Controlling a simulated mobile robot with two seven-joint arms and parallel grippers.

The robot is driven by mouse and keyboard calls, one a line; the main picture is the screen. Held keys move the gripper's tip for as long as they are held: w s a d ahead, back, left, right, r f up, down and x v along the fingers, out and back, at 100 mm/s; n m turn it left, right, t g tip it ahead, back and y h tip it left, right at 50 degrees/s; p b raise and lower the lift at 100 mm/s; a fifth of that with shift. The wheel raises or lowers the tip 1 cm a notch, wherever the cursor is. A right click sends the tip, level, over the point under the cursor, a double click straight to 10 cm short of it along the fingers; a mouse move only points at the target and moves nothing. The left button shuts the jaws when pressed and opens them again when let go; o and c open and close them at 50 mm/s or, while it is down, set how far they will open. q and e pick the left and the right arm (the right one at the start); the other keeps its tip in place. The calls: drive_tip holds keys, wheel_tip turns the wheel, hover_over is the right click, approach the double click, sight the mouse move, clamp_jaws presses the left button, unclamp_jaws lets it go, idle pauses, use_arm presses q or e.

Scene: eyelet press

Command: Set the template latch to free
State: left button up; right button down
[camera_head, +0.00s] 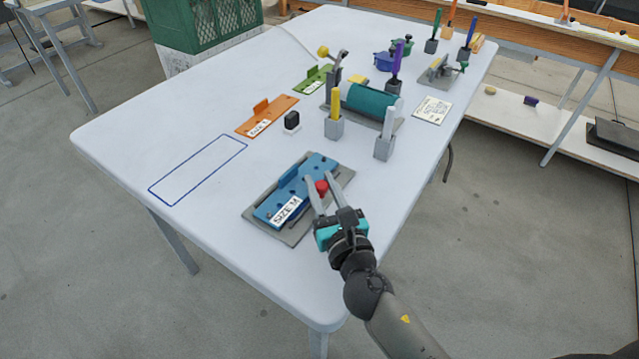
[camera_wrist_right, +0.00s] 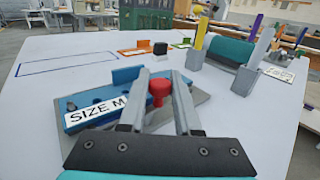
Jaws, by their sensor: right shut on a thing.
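The blue template (camera_head: 293,189) labelled SIZE M lies on a grey base plate (camera_head: 290,236) near the front of the white table. A red latch knob (camera_head: 321,186) stands at the template's right side. My right gripper (camera_head: 319,183) is shut on the red knob, one finger on each side of it. In the right wrist view the red knob (camera_wrist_right: 159,88) shows between the two fingertips, with the blue template (camera_wrist_right: 90,105) just to the left. The latch's lower part is hidden behind the fingers. My left gripper is not in view.
An orange template (camera_head: 267,117) and a green one (camera_head: 314,79) lie farther back. Grey holders with a yellow pen (camera_head: 335,103) and a white pen (camera_head: 389,121) stand behind the base plate, near a teal-bodied press (camera_head: 370,101). A blue-outlined rectangle (camera_head: 198,170) on the left is empty.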

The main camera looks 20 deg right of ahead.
drive_tip(key=shift+m+h, duration=0.7)
drive_tip(key=shift+h, duration=0.4)
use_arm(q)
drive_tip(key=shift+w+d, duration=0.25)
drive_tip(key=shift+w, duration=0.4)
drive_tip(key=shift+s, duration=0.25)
use_arm(e)
drive_tip(key=shift+d, duration=0.1)
drive_tip(key=c, duration=0.6)
unclamp_jaws()
drive_tip(key=shift+s, duration=0.2)
drive_tip(key=shift+s, duration=0.3)
drive_tip(key=s, duration=0.4)
drive_tip(key=s+a+b, duration=0.1)
drive_tip(key=s, duration=0.3)
drive_tip(key=s+a+b, duration=0.1)
drive_tip(key=s, duration=0.4)
drive_tip(key=shift+f, duration=0.1)
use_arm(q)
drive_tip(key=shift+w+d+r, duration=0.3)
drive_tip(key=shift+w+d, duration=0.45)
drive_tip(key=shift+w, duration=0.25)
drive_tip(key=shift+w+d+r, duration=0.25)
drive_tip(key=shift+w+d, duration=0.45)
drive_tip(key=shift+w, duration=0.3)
use_arm(e)
drive_tip(key=shift+s+a, duration=0.1)
drive_tip(key=shift+s, duration=0.55)
